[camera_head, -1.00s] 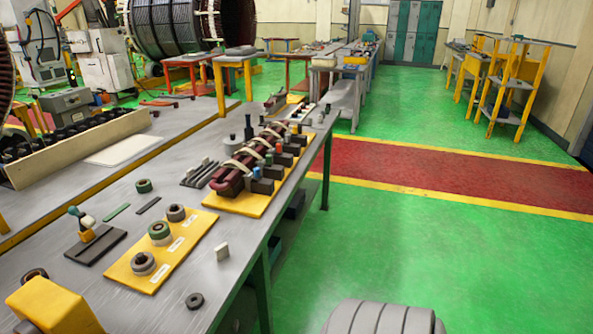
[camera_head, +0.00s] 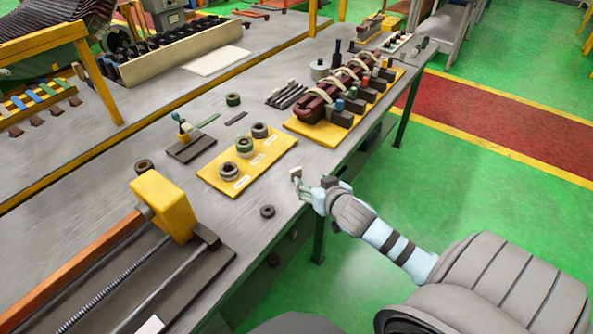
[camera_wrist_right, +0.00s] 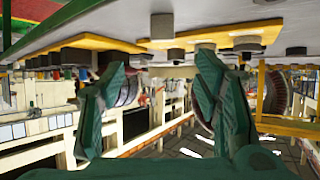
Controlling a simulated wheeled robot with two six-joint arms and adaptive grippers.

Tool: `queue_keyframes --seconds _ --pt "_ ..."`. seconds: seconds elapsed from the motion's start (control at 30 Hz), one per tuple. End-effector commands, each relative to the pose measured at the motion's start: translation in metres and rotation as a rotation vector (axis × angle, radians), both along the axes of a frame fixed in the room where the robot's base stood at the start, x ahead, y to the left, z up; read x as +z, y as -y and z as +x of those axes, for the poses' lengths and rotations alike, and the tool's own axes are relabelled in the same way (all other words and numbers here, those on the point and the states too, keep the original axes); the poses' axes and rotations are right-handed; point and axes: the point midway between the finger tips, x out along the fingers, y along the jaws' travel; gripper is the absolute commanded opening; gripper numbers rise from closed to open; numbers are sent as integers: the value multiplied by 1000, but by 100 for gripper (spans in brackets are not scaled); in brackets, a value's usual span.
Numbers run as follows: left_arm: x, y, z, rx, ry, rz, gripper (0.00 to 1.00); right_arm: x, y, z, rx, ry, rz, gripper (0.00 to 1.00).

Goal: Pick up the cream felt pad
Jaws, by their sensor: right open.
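The cream felt pad (camera_head: 296,173) is a small pale upright piece near the table's front edge, just right of the yellow board with rings. My right gripper (camera_head: 308,190) is open beside it in the head view, its fingers close to the pad and partly overlapping it. Whether they touch is too small to tell. The right wrist view is upside down, with the tabletop along the top. There the two green fingers of my right gripper (camera_wrist_right: 165,85) stand wide apart with nothing held between them. My left gripper is out of view.
A yellow board (camera_head: 275,155) holds several rings. A loose dark ring (camera_head: 267,211) lies near the table edge. A coil assembly (camera_head: 340,95) sits farther back on another yellow board. A yellow block on a slide (camera_head: 165,205) stands at the left. Green floor lies beyond the edge.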

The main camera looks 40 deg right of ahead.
Motion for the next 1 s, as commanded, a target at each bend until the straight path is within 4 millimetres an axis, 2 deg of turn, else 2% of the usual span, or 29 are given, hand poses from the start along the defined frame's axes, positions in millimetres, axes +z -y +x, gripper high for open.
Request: queue_keyframes --seconds 0.03,0.13,0.37,0.5,0.6,0.8,1.0 --pt "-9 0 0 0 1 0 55 -12 4 12 -4 2 3 57" --pt "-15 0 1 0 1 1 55 -25 10 34 -3 1 3 57" --pt "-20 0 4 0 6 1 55 -37 17 64 -1 1 3 57" --pt "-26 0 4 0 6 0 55 -48 22 90 0 -1 1 57" --pt "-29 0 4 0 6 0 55 -53 25 99 1 -2 0 57" --pt "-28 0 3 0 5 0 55 -52 25 100 3 -1 0 57" --pt "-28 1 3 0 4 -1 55 -52 25 100 3 -1 0 25"
